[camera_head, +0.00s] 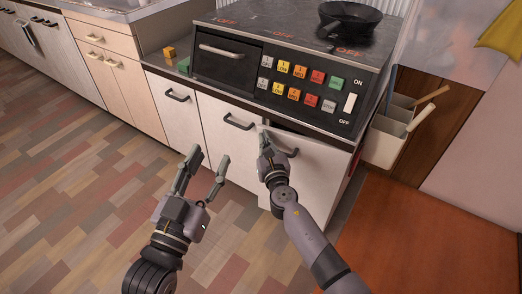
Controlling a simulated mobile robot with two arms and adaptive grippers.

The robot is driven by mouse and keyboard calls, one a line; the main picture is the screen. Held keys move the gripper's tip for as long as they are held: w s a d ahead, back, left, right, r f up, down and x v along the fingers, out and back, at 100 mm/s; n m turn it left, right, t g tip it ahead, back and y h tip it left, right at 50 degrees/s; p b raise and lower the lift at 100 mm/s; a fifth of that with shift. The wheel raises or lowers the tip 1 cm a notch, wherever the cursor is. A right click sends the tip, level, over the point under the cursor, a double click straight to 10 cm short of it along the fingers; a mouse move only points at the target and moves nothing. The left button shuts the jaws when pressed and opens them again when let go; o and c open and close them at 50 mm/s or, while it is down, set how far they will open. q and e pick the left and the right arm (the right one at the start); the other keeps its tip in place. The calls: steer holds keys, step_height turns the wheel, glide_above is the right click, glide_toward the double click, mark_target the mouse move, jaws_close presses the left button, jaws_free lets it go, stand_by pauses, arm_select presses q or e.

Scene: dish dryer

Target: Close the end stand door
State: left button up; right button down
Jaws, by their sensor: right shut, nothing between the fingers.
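The end stand door (315,178) is a white panel with a dark handle (288,150), at the right end of the cabinet row under the black dryer unit. A dark gap shows along its top edge, so it appears slightly open. My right gripper (265,134) is shut and empty, at the door's upper left by the handle; I cannot tell whether it touches the door. My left gripper (209,162) is open and empty, in front of the neighbouring white doors and apart from them. My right forearm hides part of the door.
The dish dryer (225,66) with coloured buttons sits above, with a black pan (348,18) on top. A white holder (387,138) with utensils hangs at the right side. An orange-brown surface (420,240) lies at lower right. The tiled floor (70,190) at left is clear.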

arm_select(q)
steer(key=shift+s+d+r+t, duration=0.15)
steer(key=shift+r+t, duration=0.25)
steer(key=shift+r, duration=0.25)
steer(key=shift+s+a+r+t, duration=0.1)
steer(key=shift+r+t, duration=0.3)
steer(key=shift+r, duration=0.25)
arm_select(e)
steer(key=shift+w+d, duration=0.25)
steer(key=shift+w, duration=0.75)
